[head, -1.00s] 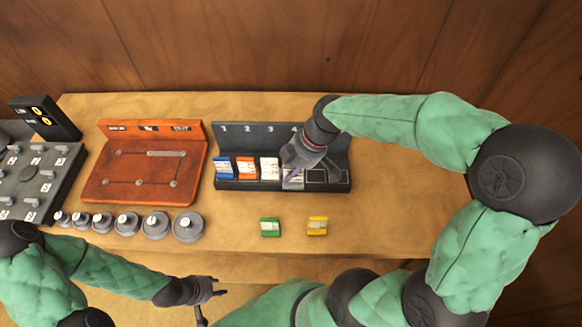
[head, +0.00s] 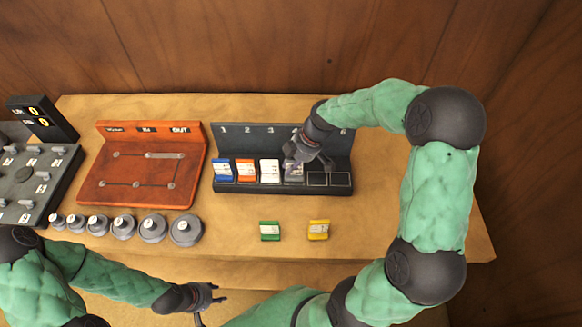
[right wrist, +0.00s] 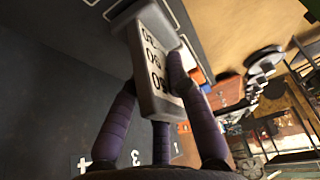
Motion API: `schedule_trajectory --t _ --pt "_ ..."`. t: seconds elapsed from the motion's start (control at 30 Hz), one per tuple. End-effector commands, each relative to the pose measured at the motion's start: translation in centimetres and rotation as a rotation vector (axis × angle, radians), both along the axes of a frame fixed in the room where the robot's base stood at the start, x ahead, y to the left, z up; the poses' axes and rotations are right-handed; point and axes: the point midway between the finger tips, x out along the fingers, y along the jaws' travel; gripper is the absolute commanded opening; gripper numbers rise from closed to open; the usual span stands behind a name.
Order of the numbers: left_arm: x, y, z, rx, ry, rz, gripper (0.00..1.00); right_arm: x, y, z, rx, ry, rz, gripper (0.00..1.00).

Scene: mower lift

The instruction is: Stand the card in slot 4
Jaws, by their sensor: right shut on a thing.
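The dark rack (head: 300,188) has a numbered back wall and a row of slots. My right gripper (head: 293,165) is over slot 4, its purple fingers shut on a pale grey card (head: 293,174). The right wrist view shows this card (right wrist: 153,62), with dark print on its face, between the fingers (right wrist: 160,110). The card is at slot 4, in line with its neighbours; I cannot tell whether its bottom edge touches the slot floor. My left gripper (head: 212,304) is open and empty near the table's front edge.
The slots right of my gripper are empty. An orange-red board (head: 130,190) stands left.

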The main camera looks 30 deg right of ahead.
Motion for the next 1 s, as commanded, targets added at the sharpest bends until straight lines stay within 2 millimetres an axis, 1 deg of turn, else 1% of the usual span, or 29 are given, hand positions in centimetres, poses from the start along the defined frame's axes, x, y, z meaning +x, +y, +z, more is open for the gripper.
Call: schedule_trajectory --t 0.03,0.07,0.3,0.43,0.47,0.5,0.53,0.57,0.87,1.0 --pt "0.0 0.0 -0.28 0.0 0.0 0.0 0.4 -0.01 -0.01 -0.64 0.001 0.001 -0.001 0.0" --pt "-0.01 -0.01 -0.28 0.0 0.0 0.0 0.4 0.01 -0.03 -0.77 0.0 0.0 -0.001 0.0" --pt "0.0 0.0 -0.21 0.0 0.0 0.0 0.4 0.04 -0.03 -0.68 0.0 -0.002 -0.001 0.0" --pt "0.0 -0.01 -0.61 0.0 0.0 0.0 0.4 0.04 -0.02 -1.06 0.0 -0.002 -0.001 0.0" --pt "0.0 0.0 -0.62 0.0 0.0 0.0 0.4 0.03 -0.01 -1.07 0.0 -0.002 -0.001 0.2" --pt "-0.01 0.0 -0.54 0.0 0.0 0.0 0.4 0.04 -0.01 -0.99 0.0 -0.002 -0.001 0.31" --pt "-0.01 -0.01 -0.52 0.0 0.0 0.0 0.4 0.04 -0.01 -0.97 0.0 -0.002 -0.001 0.4" --pt "-0.01 0.0 -0.51 0.0 0.0 0.0 0.4 0.04 -0.01 -0.96 0.0 -0.002 -0.001 0.41" --pt "0.0 0.0 -0.47 0.0 0.0 0.0 0.4 0.04 -0.01 -0.92 0.0 -0.002 -0.001 0.41" --pt "0.0 0.0 0.02 0.0 0.0 0.0 0.4 0.04 -0.06 -0.34 -0.001 -0.003 -0.001 0.41"
